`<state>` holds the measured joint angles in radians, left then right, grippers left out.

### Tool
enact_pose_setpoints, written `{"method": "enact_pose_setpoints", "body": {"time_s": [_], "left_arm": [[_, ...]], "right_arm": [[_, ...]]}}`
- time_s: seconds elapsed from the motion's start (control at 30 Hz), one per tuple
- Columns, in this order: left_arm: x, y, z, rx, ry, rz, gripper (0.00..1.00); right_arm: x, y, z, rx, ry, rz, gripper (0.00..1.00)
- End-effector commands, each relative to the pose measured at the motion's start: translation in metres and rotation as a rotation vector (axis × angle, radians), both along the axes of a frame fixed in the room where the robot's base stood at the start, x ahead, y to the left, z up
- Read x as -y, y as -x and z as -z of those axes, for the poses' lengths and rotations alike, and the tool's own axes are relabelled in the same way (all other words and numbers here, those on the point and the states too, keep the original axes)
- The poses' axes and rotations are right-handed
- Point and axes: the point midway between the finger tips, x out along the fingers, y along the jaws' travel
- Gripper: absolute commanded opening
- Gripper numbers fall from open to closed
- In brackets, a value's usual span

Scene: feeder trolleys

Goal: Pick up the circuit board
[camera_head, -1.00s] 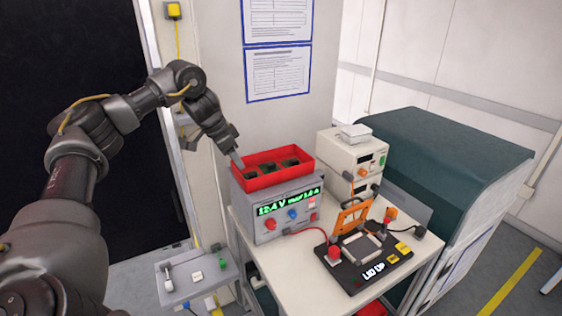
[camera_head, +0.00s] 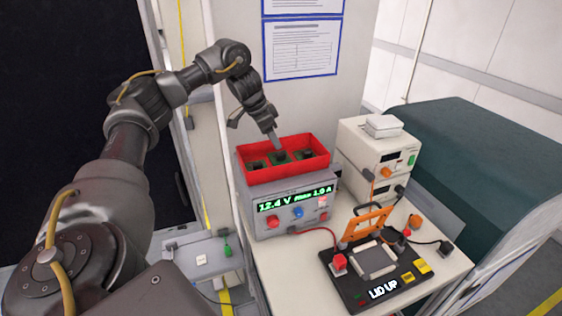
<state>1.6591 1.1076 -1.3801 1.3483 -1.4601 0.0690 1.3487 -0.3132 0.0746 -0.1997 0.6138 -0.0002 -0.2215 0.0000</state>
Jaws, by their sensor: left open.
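Small dark green circuit boards lie in a red tray (camera_head: 285,142) on top of the grey power supply (camera_head: 262,195). One circuit board (camera_head: 280,158) is in the middle, one (camera_head: 256,165) at the left and one (camera_head: 305,154) at the right. My left gripper (camera_head: 274,142) points down at the tray's back edge, above the middle board. It is open, and I see nothing held in it. The gap between its fingertips and the board is hard to judge. My right gripper is not in view.
A black test fixture (camera_head: 375,268) with an orange lid frame (camera_head: 366,222) raised and "LID UP" lit stands at the table's front. Stacked cream instruments (camera_head: 378,160) stand right of the tray. A wall with posted sheets (camera_head: 300,48) is close behind it.

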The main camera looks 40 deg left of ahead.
Motion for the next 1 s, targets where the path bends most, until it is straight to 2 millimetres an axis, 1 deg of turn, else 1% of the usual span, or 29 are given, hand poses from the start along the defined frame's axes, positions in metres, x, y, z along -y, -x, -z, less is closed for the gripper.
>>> {"method": "enact_pose_setpoints", "body": {"time_s": [0.03, 0.1, 0.23, 0.33, 0.5, 0.6, 0.7, 0.8, 1.0], "left_arm": [[0.001, -0.002, 0.008, -0.002, 0.0, 0.0, 0.45], [0.002, -0.004, 0.012, -0.001, 0.001, -0.001, 0.45], [0.002, -0.005, 0.013, 0.001, 0.001, -0.001, 0.45], [0.003, -0.005, 0.017, -0.001, 0.001, -0.001, 0.45], [0.005, -0.01, 0.039, -0.004, 0.001, 0.0, 0.45], [0.006, -0.014, 0.05, -0.003, 0.002, -0.001, 0.45], [0.008, -0.018, 0.059, -0.003, 0.0, -0.001, 0.45], [0.008, -0.019, 0.062, 0.0, 0.0, -0.001, 0.45], [0.008, -0.019, 0.062, 0.0, 0.0, -0.001, 0.45]], "right_arm": [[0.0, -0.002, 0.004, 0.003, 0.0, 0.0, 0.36], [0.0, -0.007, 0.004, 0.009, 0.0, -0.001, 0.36], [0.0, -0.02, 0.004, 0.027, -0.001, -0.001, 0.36], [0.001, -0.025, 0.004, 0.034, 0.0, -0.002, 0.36], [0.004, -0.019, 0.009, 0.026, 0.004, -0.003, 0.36], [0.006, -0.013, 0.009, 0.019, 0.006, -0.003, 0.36], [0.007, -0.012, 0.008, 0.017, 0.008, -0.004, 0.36], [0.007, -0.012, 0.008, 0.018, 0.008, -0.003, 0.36], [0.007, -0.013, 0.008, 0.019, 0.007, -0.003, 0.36]]}}
